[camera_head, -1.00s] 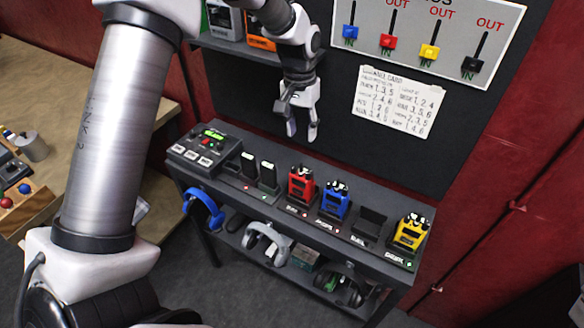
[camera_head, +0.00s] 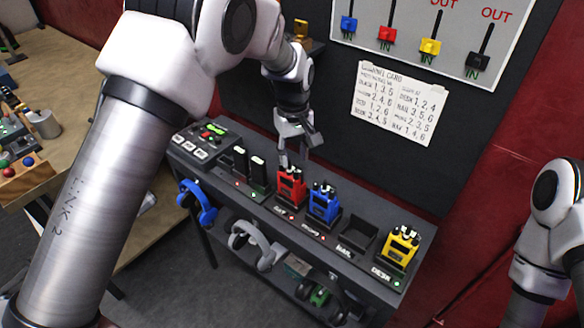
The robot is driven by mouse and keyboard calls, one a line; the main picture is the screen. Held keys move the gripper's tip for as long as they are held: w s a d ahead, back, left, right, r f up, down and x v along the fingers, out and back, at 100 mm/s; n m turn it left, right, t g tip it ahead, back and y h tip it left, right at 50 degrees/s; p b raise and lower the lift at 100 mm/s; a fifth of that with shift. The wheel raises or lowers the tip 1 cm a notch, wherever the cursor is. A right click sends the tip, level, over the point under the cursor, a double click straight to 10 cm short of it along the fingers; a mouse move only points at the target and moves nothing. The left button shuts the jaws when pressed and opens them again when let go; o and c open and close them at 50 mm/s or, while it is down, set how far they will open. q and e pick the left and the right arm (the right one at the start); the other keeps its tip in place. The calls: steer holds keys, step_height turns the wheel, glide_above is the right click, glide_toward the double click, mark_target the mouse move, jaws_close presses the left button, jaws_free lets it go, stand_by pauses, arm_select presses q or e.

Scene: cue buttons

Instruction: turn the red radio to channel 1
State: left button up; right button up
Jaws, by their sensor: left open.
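The red radio (camera_head: 290,186) stands upright in a charger slot on the dark shelf, left of the blue radio (camera_head: 323,202). Its knobs are on top, too small to read a channel. My left gripper (camera_head: 294,158) is open and empty, pointing down just above the top of the red radio; I cannot tell whether a fingertip touches it. My right arm shows at the right edge, but its gripper is out of frame.
A yellow radio (camera_head: 400,246) stands at the right, past an empty charger slot (camera_head: 357,236). A control box (camera_head: 205,140) is at the left end. Blue headphones (camera_head: 197,204) hang at the shelf's front. A channel card (camera_head: 394,103) is on the back board.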

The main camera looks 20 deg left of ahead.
mark_target(296, 171)
arm_select(q)
steer(key=f, duration=0.3)
steer(key=f+p, duration=0.1)
steer(key=shift+w+d+f, duration=0.15)
steer(key=shift+d, duration=0.2)
steer(key=shift+f, duration=0.35)
steer(key=shift+a, duration=0.15)
steer(key=shift+r, duration=0.1)
jaws_close()
steer(key=shift+n, duration=0.3)
steer(key=n, duration=0.3)
steer(key=shift+p, duration=0.3)
steer(key=shift+n, duration=2.1)
